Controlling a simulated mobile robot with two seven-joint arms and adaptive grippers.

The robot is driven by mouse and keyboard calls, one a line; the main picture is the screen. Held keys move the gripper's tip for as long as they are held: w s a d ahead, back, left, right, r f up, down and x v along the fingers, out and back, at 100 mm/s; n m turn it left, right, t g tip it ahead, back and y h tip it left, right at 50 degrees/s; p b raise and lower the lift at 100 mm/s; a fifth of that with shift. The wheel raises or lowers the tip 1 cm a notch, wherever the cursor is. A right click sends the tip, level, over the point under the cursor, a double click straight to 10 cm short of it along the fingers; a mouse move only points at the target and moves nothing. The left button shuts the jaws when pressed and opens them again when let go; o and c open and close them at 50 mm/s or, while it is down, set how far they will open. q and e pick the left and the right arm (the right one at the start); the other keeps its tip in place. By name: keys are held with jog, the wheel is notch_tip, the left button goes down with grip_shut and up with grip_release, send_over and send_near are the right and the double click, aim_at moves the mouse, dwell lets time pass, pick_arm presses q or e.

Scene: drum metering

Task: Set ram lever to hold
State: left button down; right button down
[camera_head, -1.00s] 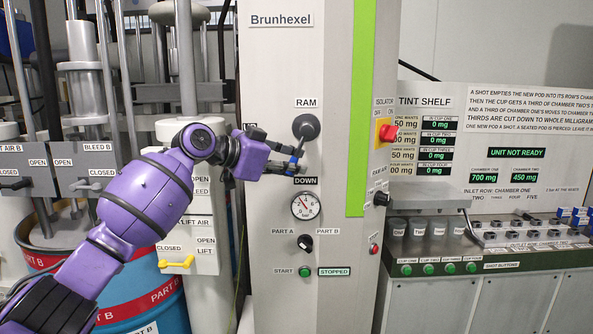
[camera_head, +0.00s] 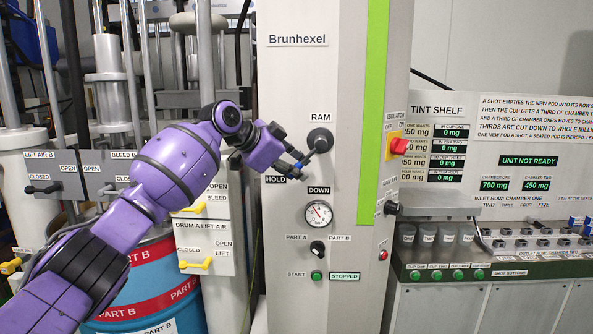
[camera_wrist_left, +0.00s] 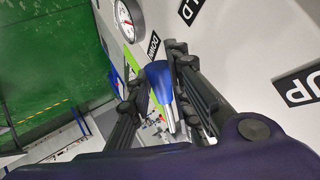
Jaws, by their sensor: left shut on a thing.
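The ram lever has a round dark hub (camera_head: 320,138) on the grey panel, below the RAM label (camera_head: 320,118). Its arm slants down and left from the hub, on the side of the HOLD label (camera_head: 275,179) rather than straight down to the DOWN label (camera_head: 318,190). My left gripper (camera_head: 298,168) is shut on the lever's end. In the left wrist view, the lever's blue grip (camera_wrist_left: 158,78) sits between the dark fingers. The UP label (camera_wrist_left: 301,88) shows there but is hidden in the head view. My right gripper is not in view.
Below are a pressure gauge (camera_head: 318,213), a part selector knob (camera_head: 317,248) and a green start button (camera_head: 316,276). A red isolator switch (camera_head: 398,146) is at the right edge of the panel. Yellow-handled air valves (camera_head: 195,264) stand left. The space before the panel is clear.

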pick_arm(q)
jog(key=shift+s+d+f, duration=0.1)
jog(key=c, duration=1.7)
grip_release()
jog(key=shift+o, duration=0.2)
jog(key=shift+s+a+r, duration=0.1)
jog(key=shift+a+r, duration=0.1)
jog(key=v, duration=1.1)
jog(key=shift+s+a+r, duration=0.2)
jog(key=shift+r, duration=0.05)
jog(key=shift+f, duration=0.1)
